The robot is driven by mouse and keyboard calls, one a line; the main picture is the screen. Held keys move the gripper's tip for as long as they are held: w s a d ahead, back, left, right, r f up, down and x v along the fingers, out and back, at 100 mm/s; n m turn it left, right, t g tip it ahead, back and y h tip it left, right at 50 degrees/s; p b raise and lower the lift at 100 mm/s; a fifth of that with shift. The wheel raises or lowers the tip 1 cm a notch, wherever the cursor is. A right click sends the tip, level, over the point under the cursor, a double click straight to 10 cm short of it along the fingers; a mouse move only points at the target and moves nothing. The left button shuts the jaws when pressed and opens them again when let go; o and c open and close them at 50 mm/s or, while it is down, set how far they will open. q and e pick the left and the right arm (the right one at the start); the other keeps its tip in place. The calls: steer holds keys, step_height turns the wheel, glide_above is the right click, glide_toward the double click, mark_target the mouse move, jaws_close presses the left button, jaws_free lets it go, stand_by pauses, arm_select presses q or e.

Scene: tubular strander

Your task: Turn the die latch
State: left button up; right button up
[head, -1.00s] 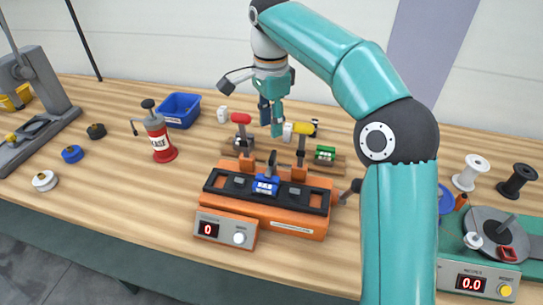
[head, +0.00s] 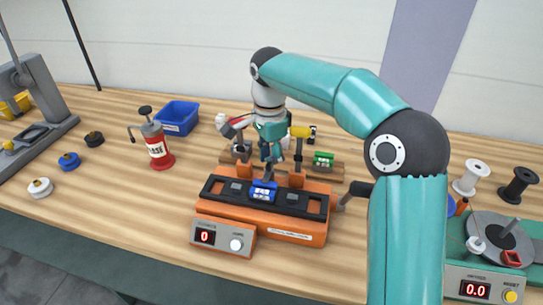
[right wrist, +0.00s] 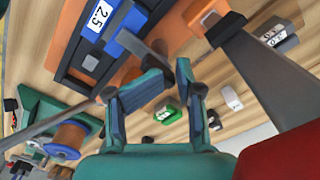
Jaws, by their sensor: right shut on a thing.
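The die holder is an orange block (head: 300,236) with a black top, in the middle of the bench. A blue die label (head: 263,191) sits at its centre; it also shows in the right wrist view (right wrist: 110,25), reading 2.5. The die latch (head: 268,174) is a short grey lever standing behind the blue label. My right gripper (head: 271,158) is above it, pointing down, its fingers closed around the lever's upper part. In the right wrist view the grey latch (right wrist: 145,48) runs up to between the fingertips (right wrist: 172,76), which hide its end. My left gripper is not in view.
A control box (head: 222,238) showing 0 is at the holder's front. Behind the holder stands a rack with a yellow-handled tool (head: 300,132) and a red-handled one (head: 231,130), close to my gripper. A red grease pump (head: 157,147) and blue bin (head: 178,118) stand left.

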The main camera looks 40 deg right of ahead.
steer(key=shift+w+f, duration=0.1)
jaws_close()
steer(key=shift+o, duration=1.4)
jaws_free()
steer(key=shift+a, duration=0.25)
steer(key=shift+d+r+p, duration=0.25)
steer(key=shift+r+p, duration=0.65)
steer(key=shift+r, duration=0.1)
step_height(320, 180, up, 18)
steer(key=p, duration=1.3)
steer(key=shift+f, duration=0.15)
step_height(320, 180, up, 7)
steer(key=shift+r, duration=0.2)
